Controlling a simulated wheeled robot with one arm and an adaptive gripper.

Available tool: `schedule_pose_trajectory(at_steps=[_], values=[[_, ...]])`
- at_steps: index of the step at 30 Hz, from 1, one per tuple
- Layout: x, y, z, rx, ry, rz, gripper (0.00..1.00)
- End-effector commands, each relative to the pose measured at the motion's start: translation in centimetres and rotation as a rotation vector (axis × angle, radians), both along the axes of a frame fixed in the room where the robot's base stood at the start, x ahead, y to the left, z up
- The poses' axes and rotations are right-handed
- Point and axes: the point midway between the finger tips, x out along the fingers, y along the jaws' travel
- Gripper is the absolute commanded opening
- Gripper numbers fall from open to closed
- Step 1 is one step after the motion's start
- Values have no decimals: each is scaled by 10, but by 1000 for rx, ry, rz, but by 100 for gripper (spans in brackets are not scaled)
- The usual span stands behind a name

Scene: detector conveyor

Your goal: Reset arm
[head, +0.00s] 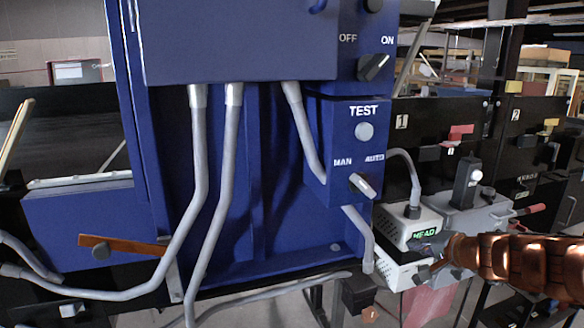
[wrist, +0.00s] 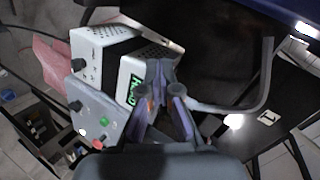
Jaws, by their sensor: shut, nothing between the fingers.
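My gripper (wrist: 160,97) is shut and empty in the wrist view, its fingers in front of a white box (wrist: 128,85) with a green lit display. In the head view my copper-coloured arm reaches in from the right edge, and my gripper (head: 428,262) is at the white box (head: 412,226), whose display reads HEAD. The gripper partly covers the box. I cannot tell whether the fingers touch it.
A blue control cabinet (head: 240,45) with grey conduits fills the left and middle. Its panel has an OFF/ON knob (head: 373,67), a TEST button (head: 364,131) and a MAN/AUTO knob (head: 362,186). A grey button box (wrist: 96,117) stands beside the white box.

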Motion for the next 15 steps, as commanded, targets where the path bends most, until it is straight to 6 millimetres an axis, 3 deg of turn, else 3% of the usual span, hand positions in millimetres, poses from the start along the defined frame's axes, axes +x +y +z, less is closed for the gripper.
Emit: schedule_pose_trajectory(at_steps=[1, 3, 5, 9, 12, 15], values=[[-7, 30, 11, -26, 5, 73, 0], [-23, 70, 19, -56, 22, 178, 0], [-40, 103, 21, -86, 46, 268, 0], [-93, 170, 22, -172, 125, 475, 0], [-142, 204, 15, -244, 209, 612, 0], [-193, 223, 5, -326, 307, 724, 0]])
